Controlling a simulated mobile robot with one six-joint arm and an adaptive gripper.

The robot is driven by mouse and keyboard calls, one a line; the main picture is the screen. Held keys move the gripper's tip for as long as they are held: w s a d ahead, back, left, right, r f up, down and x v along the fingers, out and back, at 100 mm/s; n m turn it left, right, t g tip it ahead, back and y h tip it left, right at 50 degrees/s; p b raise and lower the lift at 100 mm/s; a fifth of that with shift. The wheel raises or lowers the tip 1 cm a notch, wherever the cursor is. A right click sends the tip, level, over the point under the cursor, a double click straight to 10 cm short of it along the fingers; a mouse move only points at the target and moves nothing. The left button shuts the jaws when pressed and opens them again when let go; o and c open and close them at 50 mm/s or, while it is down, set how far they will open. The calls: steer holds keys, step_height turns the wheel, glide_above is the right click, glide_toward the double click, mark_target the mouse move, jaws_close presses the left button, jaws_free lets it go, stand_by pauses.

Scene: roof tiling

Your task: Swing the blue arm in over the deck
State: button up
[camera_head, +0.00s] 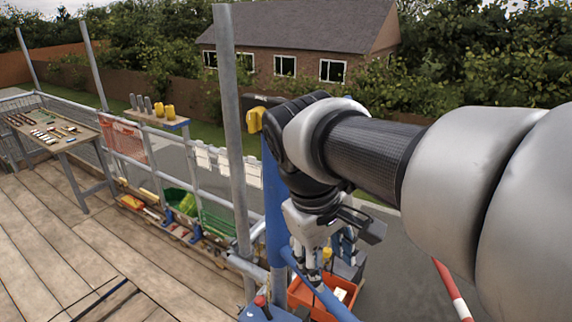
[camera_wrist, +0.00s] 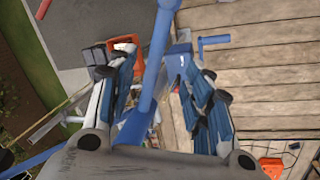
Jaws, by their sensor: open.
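The blue arm (camera_head: 316,285) is a blue tube slanting down to the right from a blue post (camera_head: 275,200) at the deck edge in the head view. In the wrist view the blue tube (camera_wrist: 157,60) runs between the two fingers of my gripper (camera_wrist: 143,57). My gripper points down beside the blue post in the head view (camera_head: 326,258), its fingers apart on either side of the tube. I cannot tell whether either finger touches it. The wooden deck (camera_head: 95,250) lies to the left in the head view.
An orange crate (camera_head: 345,290) is below the blue arm, outside the deck edge. Grey scaffold poles (camera_head: 233,110) and guardrails stand along the deck edge. A workbench (camera_head: 48,128) with small items stands at the far left. A red-and-white pole (camera_head: 453,291) is at lower right. Open deck lies left.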

mark_target(335, 304)
steer(key=b+x, duration=0.1)
steer(key=x, duration=1.5)
steer(key=shift+f, duration=0.15)
steer(key=shift+c, duration=0.2)
jaws_close()
